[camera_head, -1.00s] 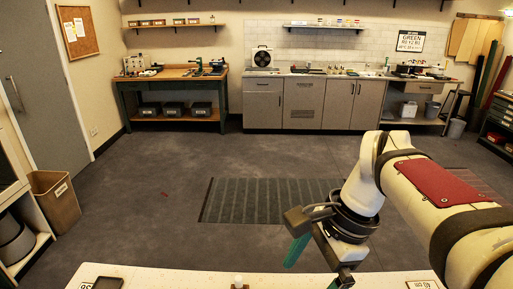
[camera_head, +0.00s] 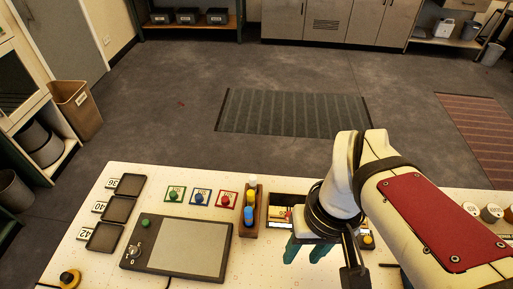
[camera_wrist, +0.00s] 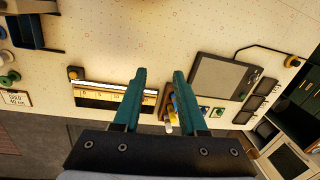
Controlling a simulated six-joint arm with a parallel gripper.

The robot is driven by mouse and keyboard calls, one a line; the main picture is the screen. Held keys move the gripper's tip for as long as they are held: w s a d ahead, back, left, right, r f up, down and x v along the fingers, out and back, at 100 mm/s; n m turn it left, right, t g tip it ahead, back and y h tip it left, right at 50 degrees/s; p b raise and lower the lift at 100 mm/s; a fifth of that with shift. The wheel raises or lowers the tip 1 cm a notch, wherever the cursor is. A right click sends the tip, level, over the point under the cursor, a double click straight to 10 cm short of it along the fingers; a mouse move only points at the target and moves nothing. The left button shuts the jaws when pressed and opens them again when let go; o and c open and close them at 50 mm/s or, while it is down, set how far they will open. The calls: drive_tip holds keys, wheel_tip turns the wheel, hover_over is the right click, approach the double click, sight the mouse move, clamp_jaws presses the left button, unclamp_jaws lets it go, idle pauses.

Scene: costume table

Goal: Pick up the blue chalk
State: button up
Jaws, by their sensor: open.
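A narrow wooden holder (camera_head: 241,228) stands on the pegboard-like table with coloured sticks in it. The blue chalk (camera_head: 249,214) appears to be in its middle, with yellow and white pieces beside it. In the wrist view the blue piece (camera_wrist: 173,106) shows small near the inner side of the right finger, partly hidden. My gripper (camera_head: 305,246) has two teal fingers, spread apart with nothing between them. In the head view it is right of the holder and nearer the front. In the wrist view my gripper (camera_wrist: 160,73) points over the table.
Left of the holder are red, blue and green knobs (camera_head: 199,199) on cards, and a grey panel (camera_head: 180,247). Dark numbered trays (camera_head: 119,208) lie further left. A scaled box (camera_head: 290,200) lies just right of the holder. Jars (camera_head: 491,213) stand at far right.

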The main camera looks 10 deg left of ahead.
drive_tip(key=w+a+n+h, duration=0.1)
drive_tip(key=w+a+n, duration=0.6)
drive_tip(key=w+n, duration=0.45)
drive_tip(key=n, duration=0.7)
hover_over(249, 216)
wheel_tip(249, 216, down, 3)
drive_tip(key=shift+n, duration=0.45)
drive_tip(key=f, duration=1)
drive_tip(key=w+f, duration=0.1)
drive_tip(key=f, duration=0.5)
drive_tip(key=shift+a, duration=0.1)
clamp_jaws()
